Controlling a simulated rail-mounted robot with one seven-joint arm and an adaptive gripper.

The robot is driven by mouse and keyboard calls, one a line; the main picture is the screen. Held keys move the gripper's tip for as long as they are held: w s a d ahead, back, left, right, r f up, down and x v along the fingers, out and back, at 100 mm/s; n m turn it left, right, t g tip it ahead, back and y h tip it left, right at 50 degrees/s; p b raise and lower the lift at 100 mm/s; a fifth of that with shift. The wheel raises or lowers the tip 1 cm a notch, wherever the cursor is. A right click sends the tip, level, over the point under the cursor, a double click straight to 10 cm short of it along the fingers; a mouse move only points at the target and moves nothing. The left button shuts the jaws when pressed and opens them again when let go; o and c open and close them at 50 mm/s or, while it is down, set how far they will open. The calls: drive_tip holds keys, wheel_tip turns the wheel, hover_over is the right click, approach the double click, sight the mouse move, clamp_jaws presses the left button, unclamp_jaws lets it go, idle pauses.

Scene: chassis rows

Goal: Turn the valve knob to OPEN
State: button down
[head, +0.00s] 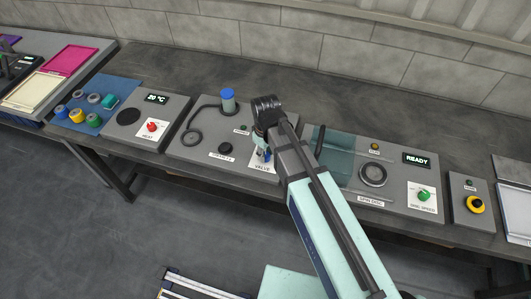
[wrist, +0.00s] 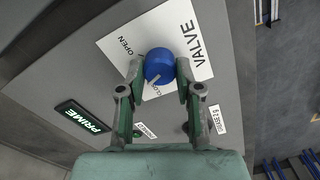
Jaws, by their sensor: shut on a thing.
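The valve knob (wrist: 159,63) is round and blue, on a white plate (wrist: 190,25) marked VALVE, OPEN and CLOSED. My gripper (wrist: 160,72) is shut on the knob, with one finger on each side. A pale pointer mark on the knob's near edge points toward the partly covered CLOSED lettering (wrist: 154,88). The OPEN lettering (wrist: 125,45) is to the upper left of the knob. In the head view my gripper (head: 264,149) is over the VALVE plate (head: 259,166), and my arm hides most of the knob.
A dark display (wrist: 82,117) reads PRIME beside the valve. A blue-capped cylinder (head: 228,100) and a dark hose stand on the same panel, left of my gripper. A spin-disc panel (head: 395,198) with a clear teal cover is to the right, a heat panel (head: 173,107) to the left.

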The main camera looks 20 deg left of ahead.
sight(266, 154)
drive_tip(key=m, duration=0.6)
drive_tip(key=shift+b, duration=0.4)
drive_tip(key=m, duration=0.7)
drive_tip(key=shift+d, duration=0.1)
drive_tip(key=c, duration=0.8)
unclamp_jaws()
drive_tip(key=shift+o, duration=0.2)
wheel_tip(266, 154, up, 12)
